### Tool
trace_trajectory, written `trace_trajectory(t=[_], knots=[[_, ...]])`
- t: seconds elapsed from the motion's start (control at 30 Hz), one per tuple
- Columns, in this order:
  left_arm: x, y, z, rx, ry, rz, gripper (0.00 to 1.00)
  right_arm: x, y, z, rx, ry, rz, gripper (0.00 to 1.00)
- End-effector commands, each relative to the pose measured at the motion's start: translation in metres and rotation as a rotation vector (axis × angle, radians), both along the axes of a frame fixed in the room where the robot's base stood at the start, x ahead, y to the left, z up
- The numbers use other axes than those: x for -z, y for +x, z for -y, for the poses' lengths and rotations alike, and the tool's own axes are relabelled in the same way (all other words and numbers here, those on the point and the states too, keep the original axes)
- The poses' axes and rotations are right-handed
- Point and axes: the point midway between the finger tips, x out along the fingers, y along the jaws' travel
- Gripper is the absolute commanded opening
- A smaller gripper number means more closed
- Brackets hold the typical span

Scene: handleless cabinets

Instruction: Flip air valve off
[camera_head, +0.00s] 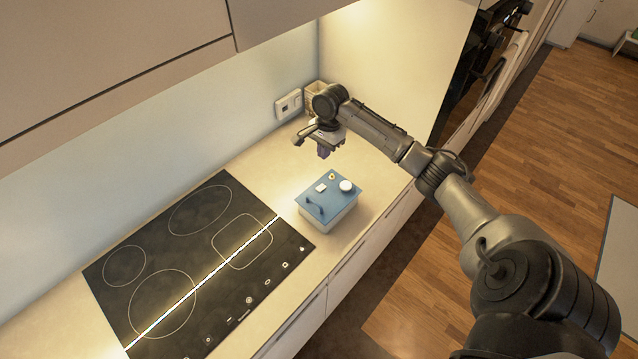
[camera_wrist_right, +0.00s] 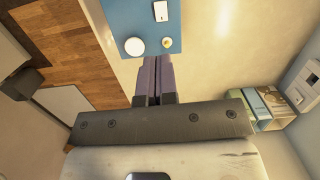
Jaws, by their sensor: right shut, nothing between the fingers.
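A box with a blue top (camera_head: 334,194) and pale sides stands on the counter to the right of the cooktop. On its top are a dark blue lever-like handle (camera_head: 315,207) near the left front corner, a white square piece (camera_head: 321,188), a white round knob (camera_head: 346,186) and a small yellowish button (camera_head: 332,176). I cannot tell which of these is the air valve. My right gripper (camera_head: 323,153) is above and behind the box, pointing down, shut and empty. In the wrist view its fingers (camera_wrist_right: 157,73) show below the blue top (camera_wrist_right: 125,15); the lever is outside that view. My left gripper is not visible.
A black cooktop (camera_head: 195,260) lies left of the box. A wall socket panel (camera_head: 288,104) and a small container (camera_head: 316,92) are at the back, near my right wrist. Upper cabinets (camera_head: 100,50) overhang the counter. Bare counter surrounds the box.

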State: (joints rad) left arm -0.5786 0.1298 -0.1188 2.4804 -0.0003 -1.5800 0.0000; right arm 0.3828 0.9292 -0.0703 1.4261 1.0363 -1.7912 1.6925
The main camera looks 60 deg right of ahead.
Motion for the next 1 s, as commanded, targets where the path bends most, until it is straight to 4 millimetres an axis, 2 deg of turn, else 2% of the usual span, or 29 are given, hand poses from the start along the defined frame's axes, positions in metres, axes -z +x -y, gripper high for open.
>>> trace_trajectory(t=[0.2, 0.63, 0.77, 1.0], knots=[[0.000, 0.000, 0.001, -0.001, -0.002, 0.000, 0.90, 0.000, 0.000, 0.000, 0.058, 0.000, -0.006, 0.00], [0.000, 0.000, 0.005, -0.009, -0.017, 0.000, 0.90, 0.005, 0.000, -0.001, 0.059, 0.001, -0.007, 0.00], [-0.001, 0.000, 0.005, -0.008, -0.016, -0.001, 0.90, 0.020, 0.000, -0.003, 0.058, 0.002, -0.010, 0.00], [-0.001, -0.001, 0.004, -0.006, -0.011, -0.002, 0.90, 0.064, 0.001, -0.008, 0.058, 0.002, -0.009, 0.00]])
